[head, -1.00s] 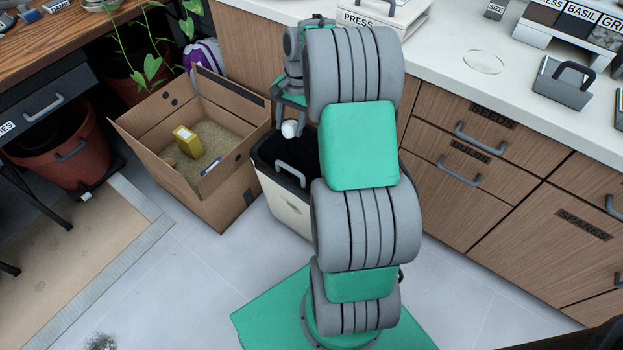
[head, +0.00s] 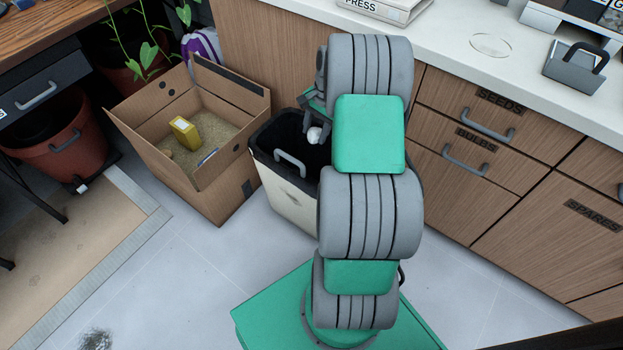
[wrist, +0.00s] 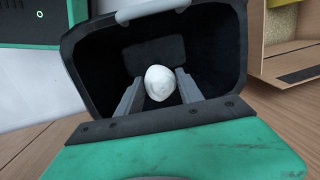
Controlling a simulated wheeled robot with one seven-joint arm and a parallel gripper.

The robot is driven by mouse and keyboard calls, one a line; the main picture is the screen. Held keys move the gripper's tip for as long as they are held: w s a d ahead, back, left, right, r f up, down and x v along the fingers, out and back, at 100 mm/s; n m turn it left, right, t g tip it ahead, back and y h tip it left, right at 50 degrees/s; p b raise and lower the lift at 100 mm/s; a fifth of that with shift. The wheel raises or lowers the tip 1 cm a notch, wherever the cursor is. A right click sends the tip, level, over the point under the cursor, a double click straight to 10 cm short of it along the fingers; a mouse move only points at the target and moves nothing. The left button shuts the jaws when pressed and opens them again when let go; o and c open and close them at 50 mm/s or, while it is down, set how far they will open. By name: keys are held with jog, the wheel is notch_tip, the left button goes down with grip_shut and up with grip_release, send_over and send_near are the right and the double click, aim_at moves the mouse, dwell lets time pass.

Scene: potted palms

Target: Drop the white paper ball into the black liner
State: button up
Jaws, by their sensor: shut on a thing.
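The white paper ball (head: 314,135) is held between the fingers of my gripper (head: 311,130), which is partly hidden by my arm in the head view. In the wrist view the ball (wrist: 159,83) sits between the two grey fingertips (wrist: 158,88). The black liner (head: 280,135) lines a white bin (head: 285,195) with a grey handle. The dark inside of the liner (wrist: 215,60) fills the space behind and around the ball in the wrist view. The ball appears over the bin's opening; its exact height cannot be told.
A cardboard box (head: 225,165) with sandy filling and a yellow packet (head: 185,133) stands left of the bin. Wooden drawers (head: 480,150) stand behind and to the right. A white counter (head: 460,50) runs above them. Pale floor (head: 190,290) is clear in front.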

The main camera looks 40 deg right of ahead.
jog(key=o, duration=1.4)
jog(key=shift+r, duration=0.1)
jog(key=r+p, duration=0.1)
jog(key=r, duration=0.4)
jog(key=d+r+p, duration=0.1)
jog(key=r, duration=0.1)
jog(key=shift+s+r+p, duration=0.3)
jog(key=shift+s, duration=0.1)
